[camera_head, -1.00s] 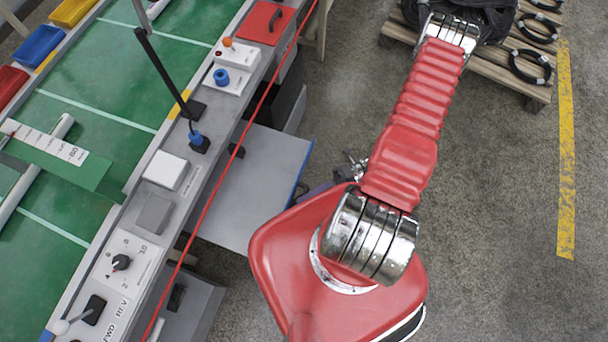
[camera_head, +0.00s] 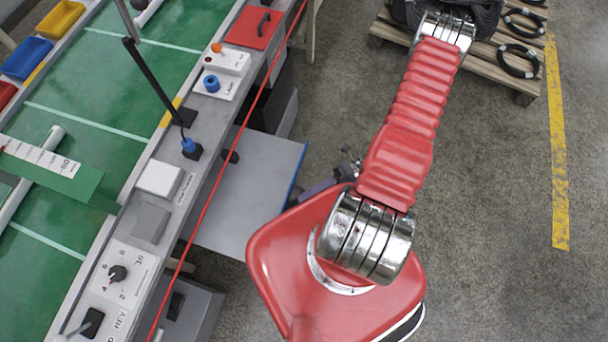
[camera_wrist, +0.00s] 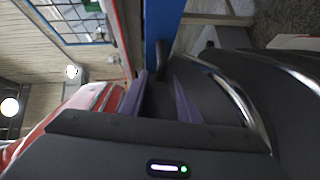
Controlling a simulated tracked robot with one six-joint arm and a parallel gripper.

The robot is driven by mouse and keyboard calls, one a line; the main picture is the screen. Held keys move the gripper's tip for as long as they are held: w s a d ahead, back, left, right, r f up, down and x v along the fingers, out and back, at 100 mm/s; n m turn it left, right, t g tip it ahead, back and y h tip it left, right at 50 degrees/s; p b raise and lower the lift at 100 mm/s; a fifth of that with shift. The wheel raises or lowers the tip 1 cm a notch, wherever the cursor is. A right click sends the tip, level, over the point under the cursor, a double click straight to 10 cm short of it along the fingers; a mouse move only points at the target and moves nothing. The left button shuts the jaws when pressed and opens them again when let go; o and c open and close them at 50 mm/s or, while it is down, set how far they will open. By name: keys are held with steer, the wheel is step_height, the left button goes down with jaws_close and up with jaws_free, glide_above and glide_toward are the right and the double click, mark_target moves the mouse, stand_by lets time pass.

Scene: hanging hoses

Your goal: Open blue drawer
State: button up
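The blue drawer shows in the head view as a grey panel with a blue edge (camera_head: 297,176), jutting out from under the conveyor bench. In the wrist view its blue front (camera_wrist: 160,25) is an upright strip at top centre, with a dark handle-like piece (camera_wrist: 161,62) at its lower end. My gripper (camera_wrist: 159,78) has two purple fingers standing apart, one on each side of that dark piece; contact cannot be told. In the head view my gripper (camera_head: 318,188) shows only partly beside the drawer's blue edge, mostly hidden behind my red arm.
The conveyor bench (camera_head: 160,178) with switches and knobs runs along the left. A red cable (camera_head: 222,165) lies along its edge. A grey cabinet (camera_head: 193,312) stands under the bench. A pallet (camera_head: 490,70) with hoses is at top right. Floor is clear on the right.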

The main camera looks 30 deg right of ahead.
steer(key=d+r, duration=0.1)
steer(key=d, duration=1.1)
steer(key=shift+s+r, duration=0.3)
steer(key=shift+s, duration=0.05)
steer(key=shift+n, duration=0.3)
